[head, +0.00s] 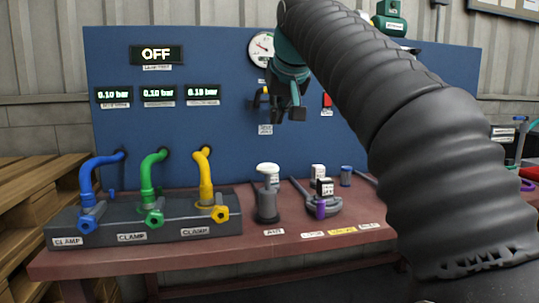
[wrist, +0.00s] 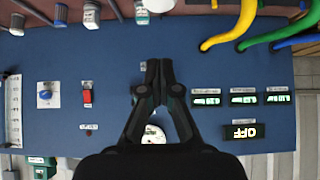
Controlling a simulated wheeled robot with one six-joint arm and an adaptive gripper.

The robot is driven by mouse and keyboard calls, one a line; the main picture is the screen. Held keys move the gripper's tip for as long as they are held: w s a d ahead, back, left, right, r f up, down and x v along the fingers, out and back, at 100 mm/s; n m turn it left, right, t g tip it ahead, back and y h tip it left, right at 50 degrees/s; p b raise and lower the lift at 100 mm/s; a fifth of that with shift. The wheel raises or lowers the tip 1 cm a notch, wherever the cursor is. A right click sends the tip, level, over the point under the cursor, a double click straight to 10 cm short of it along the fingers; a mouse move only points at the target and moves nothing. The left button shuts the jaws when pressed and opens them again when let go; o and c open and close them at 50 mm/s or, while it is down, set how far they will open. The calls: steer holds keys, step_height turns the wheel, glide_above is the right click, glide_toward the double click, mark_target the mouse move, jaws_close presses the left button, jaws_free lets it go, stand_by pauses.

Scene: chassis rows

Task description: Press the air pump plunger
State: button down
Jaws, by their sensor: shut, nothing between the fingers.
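The air pump (head: 267,207) is a dark grey upright cylinder on the bench, with a white round plunger knob (head: 268,169) raised above it. In the wrist view, which looks upside down, a white knob (wrist: 159,5) at the top edge appears to be the plunger, partly cut off. My gripper (head: 288,116) is shut and empty. It is above and slightly right of the plunger in the head view, apart from it, in front of the blue panel. Its closed fingertips also show in the wrist view (wrist: 159,64).
Blue, green and yellow hoses (head: 205,175) rise from a clamp block (head: 145,217) left of the pump. The blue panel (head: 215,140) carries an OFF display (head: 156,54) and a gauge (head: 260,48).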

steer(key=shift+w+f, duration=0.1)
steer(key=shift+f, duration=0.05)
steer(key=b, duration=0.1)
glide_above(271, 174)
step_height(271, 174, down, 6)
steer(key=shift+w+a+f, duration=0.15)
steer(key=shift+f, duration=0.1)
steer(key=f, duration=0.1)
steer(key=f+b, duration=0.1)
steer(key=shift+w+f, duration=0.3)
steer(key=shift+f+b, duration=0.45)
steer(key=shift+f, duration=0.5)
steer(key=shift+f+b, duration=1.55)
steer(key=shift+f, duration=0.85)
step_height(271, 174, up, 5)
steer(key=p, duration=0.4)
steer(key=shift+f+p, duration=0.2)
steer(key=shift+p, duration=0.1)
steer(key=v, duration=1)
